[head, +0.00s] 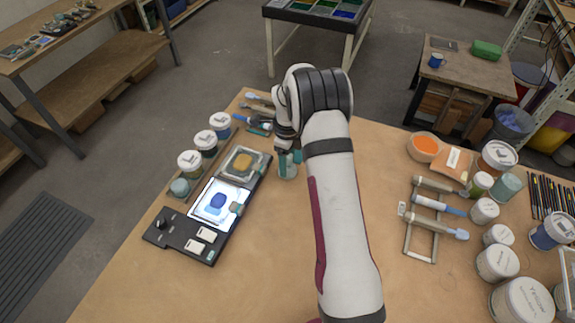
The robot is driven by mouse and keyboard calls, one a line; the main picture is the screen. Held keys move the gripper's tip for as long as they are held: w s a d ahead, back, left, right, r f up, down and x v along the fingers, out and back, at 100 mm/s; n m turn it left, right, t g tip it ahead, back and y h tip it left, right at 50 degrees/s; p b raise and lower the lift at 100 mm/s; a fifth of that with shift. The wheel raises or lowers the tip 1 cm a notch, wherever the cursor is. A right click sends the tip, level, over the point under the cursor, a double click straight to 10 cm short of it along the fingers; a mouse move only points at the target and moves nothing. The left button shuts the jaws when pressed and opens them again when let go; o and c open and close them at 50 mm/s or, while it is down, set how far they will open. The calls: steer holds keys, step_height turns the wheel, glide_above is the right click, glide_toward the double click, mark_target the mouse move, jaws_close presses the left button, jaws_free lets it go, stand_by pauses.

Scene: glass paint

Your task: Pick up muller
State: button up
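My gripper (289,158) points down over the table, just right of the glass slab with yellow paint. Its teal fingertips are on either side of a clear, pale green glass piece (289,174), which looks like the muller and stands on the table. The arm and fingers hide its upper part. I cannot tell whether the fingers touch it or are closed on it.
The slab with yellow paint (244,162) and a lit panel with blue paint (219,202) lie left. Several lidded jars (205,142) line the left edge. A tool rack (421,240), an orange bowl (424,147) and more jars fill the right. The table's front left is clear.

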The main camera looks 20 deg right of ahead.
jaws_close()
steer(key=shift+r, duration=0.1)
steer(key=r, duration=0.4)
steer(key=shift+s+d+r, duration=0.1)
steer(key=shift+d+r, duration=0.1)
steer(key=s+d+r, duration=0.6)
steer(key=s+d, duration=0.2)
steer(key=shift+r, duration=0.25)
